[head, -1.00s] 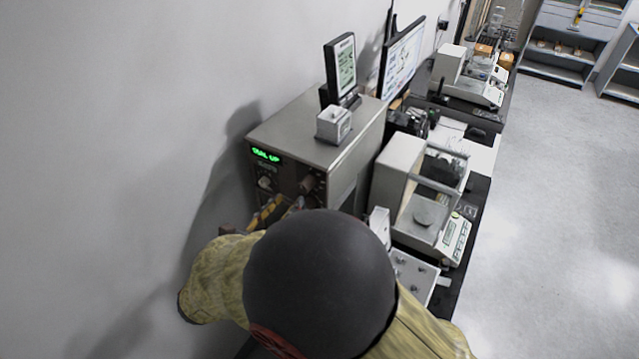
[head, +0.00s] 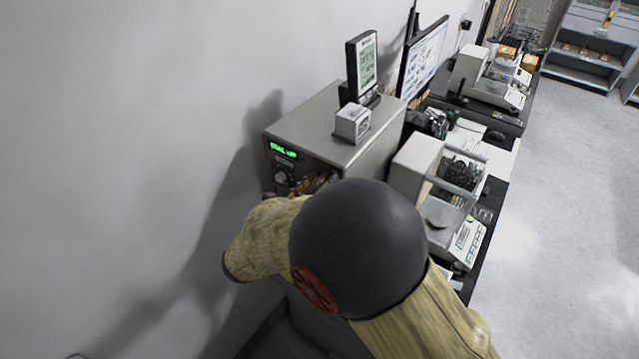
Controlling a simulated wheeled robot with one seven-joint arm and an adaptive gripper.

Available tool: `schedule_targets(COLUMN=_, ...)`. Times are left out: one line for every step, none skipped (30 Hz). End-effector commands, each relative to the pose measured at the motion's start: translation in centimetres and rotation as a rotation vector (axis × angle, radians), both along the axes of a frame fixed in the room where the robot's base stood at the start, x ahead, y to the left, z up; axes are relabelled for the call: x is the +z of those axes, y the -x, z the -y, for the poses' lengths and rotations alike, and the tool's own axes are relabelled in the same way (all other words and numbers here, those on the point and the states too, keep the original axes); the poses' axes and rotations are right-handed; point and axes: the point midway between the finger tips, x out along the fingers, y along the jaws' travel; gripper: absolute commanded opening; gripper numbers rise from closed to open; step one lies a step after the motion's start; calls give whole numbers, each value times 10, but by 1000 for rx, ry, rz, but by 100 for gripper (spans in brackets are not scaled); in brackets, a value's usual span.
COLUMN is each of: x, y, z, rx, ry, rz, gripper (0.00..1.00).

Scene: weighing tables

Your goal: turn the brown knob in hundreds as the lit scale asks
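The lit scale is a grey metal box (head: 325,128) against the wall. Its green display (head: 283,150) seems to read "DIAL UP". A pale knob (head: 281,178) sits below the display. Just right of it, a small brown patch (head: 327,178) shows above my arm and looks like the brown knob, mostly hidden. My gripper (head: 309,186) shows only as a sliver of yellowish-brown at the front panel, beside the brown patch. My arm covers the rest, so I cannot tell whether the fingers are open, shut or touching the knob.
A small white block (head: 352,123) and a dark-framed display (head: 361,65) stand on the box. A monitor (head: 424,58) is behind. A balance with a glass enclosure (head: 440,185) stands close on the right. Another balance (head: 490,80) is farther back. The floor (head: 565,200) at right is clear.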

Motion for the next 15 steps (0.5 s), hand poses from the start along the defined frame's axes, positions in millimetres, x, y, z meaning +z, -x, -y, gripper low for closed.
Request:
schedule_targets(x=0, y=0, z=0, rx=0, ry=0, rz=0, gripper=39)
schedule_targets(x=0, y=0, z=0, rx=0, ry=0, rz=0, gripper=38)
schedule_targets(x=0, y=0, z=0, rx=0, ry=0, rz=0, gripper=35)
schedule_targets(x=0, y=0, z=0, rx=0, ry=0, rz=0, gripper=34)
schedule_targets(x=0, y=0, z=0, rx=0, ry=0, rz=0, gripper=32)
schedule_targets(x=0, y=0, z=0, rx=0, ry=0, rz=0, gripper=30)
schedule_targets(x=0, y=0, z=0, rx=0, ry=0, rz=0, gripper=28)
schedule_targets(x=0, y=0, z=0, rx=0, ry=0, rz=0, gripper=26)
schedule_targets(x=0, y=0, z=0, rx=0, ry=0, rz=0, gripper=24)
schedule_targets(x=0, y=0, z=0, rx=0, ry=0, rz=0, gripper=22)
schedule_targets(x=0, y=0, z=0, rx=0, ry=0, rz=0, gripper=21)
schedule_targets(x=0, y=0, z=0, rx=0, ry=0, rz=0, gripper=18)
schedule_targets(x=0, y=0, z=0, rx=0, ry=0, rz=0, gripper=17)
schedule_targets(x=0, y=0, z=0, rx=0, ry=0, rz=0, gripper=15)
schedule_targets(x=0, y=0, z=0, rx=0, ry=0, rz=0, gripper=13)
